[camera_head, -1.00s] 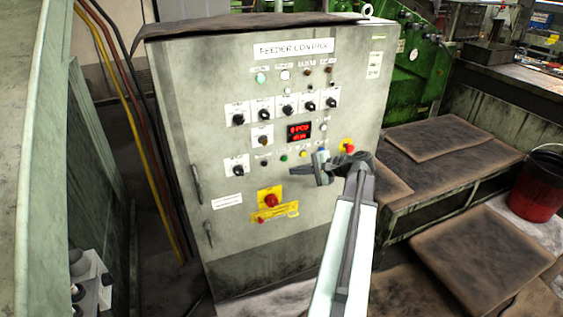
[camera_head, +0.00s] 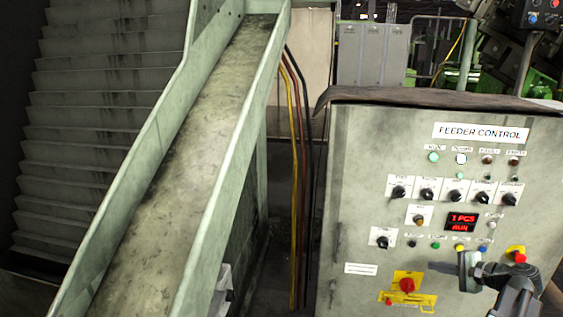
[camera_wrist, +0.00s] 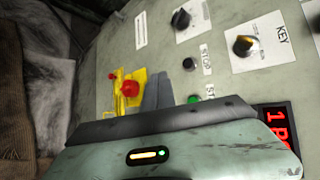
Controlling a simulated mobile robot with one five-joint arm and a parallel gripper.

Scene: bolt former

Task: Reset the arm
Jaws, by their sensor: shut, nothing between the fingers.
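My gripper (camera_head: 434,267) is at the lower right of the head view, in front of the grey feeder control cabinet (camera_head: 345,205). Its fingers are shut with nothing between them. They point left, just below a row of small coloured buttons and right of the red knob on a yellow plate (camera_head: 407,285). In the wrist view my gripper's dark finger (camera_wrist: 157,91) points at the panel, beside that red knob (camera_wrist: 130,88) and a green button (camera_wrist: 194,99). I cannot tell the exact gap to the panel. The red display (camera_head: 462,221) reads 1 PCS and RUN.
A sloping metal chute (camera_head: 185,150) with raised green sides runs along the left of the cabinet. A ribbed, step-like dark surface (camera_head: 105,110) lies beyond it. Yellow and dark cables (camera_head: 294,190) hang between chute and cabinet. A red emergency button (camera_head: 519,257) is close to my arm.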

